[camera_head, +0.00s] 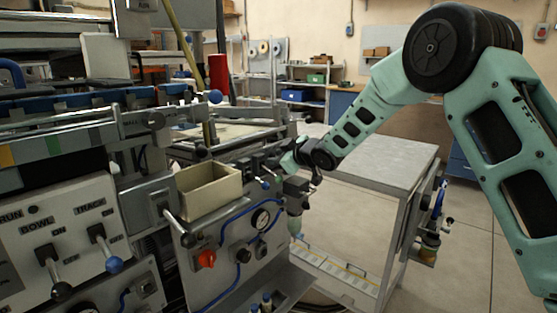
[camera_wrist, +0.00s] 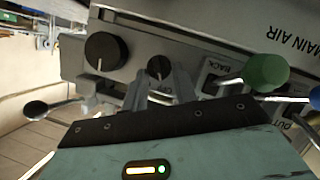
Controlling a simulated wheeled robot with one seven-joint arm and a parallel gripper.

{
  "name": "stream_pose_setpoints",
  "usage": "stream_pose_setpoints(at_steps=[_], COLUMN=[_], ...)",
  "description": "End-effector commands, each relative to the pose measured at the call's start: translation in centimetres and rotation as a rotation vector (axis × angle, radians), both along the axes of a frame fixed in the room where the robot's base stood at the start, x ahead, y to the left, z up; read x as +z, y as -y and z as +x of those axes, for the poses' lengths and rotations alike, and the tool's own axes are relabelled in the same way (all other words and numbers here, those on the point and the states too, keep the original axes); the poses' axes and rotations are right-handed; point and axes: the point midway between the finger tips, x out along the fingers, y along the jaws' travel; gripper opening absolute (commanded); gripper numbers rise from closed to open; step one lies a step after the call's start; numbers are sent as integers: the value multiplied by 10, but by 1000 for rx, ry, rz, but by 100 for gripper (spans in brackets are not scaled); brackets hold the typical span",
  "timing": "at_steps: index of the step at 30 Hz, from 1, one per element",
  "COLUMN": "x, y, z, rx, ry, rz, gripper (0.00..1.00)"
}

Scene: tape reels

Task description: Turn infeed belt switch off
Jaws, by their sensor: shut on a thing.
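A small black rotary knob (camera_wrist: 159,67) with a pale pointer line sits on a grey panel in the wrist view. My gripper (camera_wrist: 160,84) has its two metal fingers on either side of this knob and is shut on it. The fingers hide part of the knob, and no label on it is readable, so I cannot confirm that it is the infeed belt switch. A larger black knob (camera_wrist: 105,51) is just left of it. In the head view my wrist reaches the machine's far right end, and the fingertips are hard to make out there.
A grey-topped table (camera_head: 385,165) stands right.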

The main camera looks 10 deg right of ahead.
Motion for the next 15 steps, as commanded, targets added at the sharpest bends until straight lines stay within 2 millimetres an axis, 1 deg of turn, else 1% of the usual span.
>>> stream_pose_setpoints(at_steps=[6,7,15], x=[0,0,0], y=[0,0,0], z=[0,0,0], rx=[0,0,0], ry=[-1,-1,0], rz=[-1,-1,1], gripper=[5,36,36])
